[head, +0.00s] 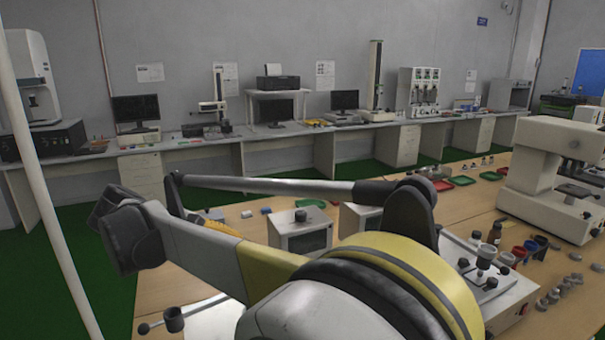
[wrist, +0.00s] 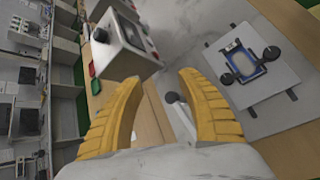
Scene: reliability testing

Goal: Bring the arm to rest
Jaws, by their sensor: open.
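My gripper (wrist: 158,98) shows in the wrist view as two yellow ribbed fingers spread wide apart. It is open, and nothing is between its fingertips. In the head view my arm is raised and folded across the front of the wooden table. Its yellow and white links hide much of the table.
In the wrist view, a box with a dial (wrist: 125,45) is close to the left finger. A blue-framed device (wrist: 245,62) lies at right.

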